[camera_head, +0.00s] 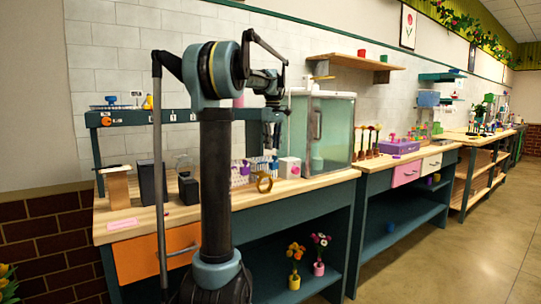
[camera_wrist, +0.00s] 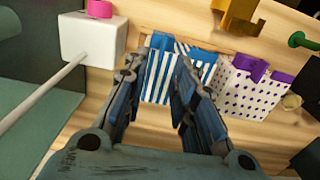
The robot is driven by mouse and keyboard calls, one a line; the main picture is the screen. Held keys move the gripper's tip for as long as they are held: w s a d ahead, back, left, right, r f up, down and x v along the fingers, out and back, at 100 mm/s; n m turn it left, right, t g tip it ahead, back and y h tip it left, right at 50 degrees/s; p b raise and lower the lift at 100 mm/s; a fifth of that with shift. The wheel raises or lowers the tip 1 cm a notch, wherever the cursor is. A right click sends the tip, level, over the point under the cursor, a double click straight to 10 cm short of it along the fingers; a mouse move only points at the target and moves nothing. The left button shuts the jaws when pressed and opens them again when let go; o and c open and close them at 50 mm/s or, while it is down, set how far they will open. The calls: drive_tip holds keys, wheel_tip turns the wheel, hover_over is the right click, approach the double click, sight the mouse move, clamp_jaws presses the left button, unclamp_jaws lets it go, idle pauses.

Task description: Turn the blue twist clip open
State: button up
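My gripper (camera_wrist: 160,62) is open, its two fingers apart on either side of a blue-and-white striped bag (camera_wrist: 158,82) in the wrist view. Blue pieces (camera_wrist: 199,53) show along the bag's top edge; I cannot tell which of them is the blue twist clip. I cannot tell whether the fingers touch the bag. In the head view my gripper (camera_head: 272,132) is above the workbench by the striped bag (camera_head: 262,165), and the clip is too small to make out.
A purple-dotted bag (camera_wrist: 250,90) stands right of the striped bag. A white box (camera_wrist: 92,38) with a pink piece is at left, with a pale rod beside it. A gold holder (camera_wrist: 238,16) is at the top. A glass cabinet (camera_head: 330,128) stands right of the bags.

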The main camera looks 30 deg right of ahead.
sight(275, 159)
drive_tip(key=shift+f, duration=2.1)
clamp_jaws()
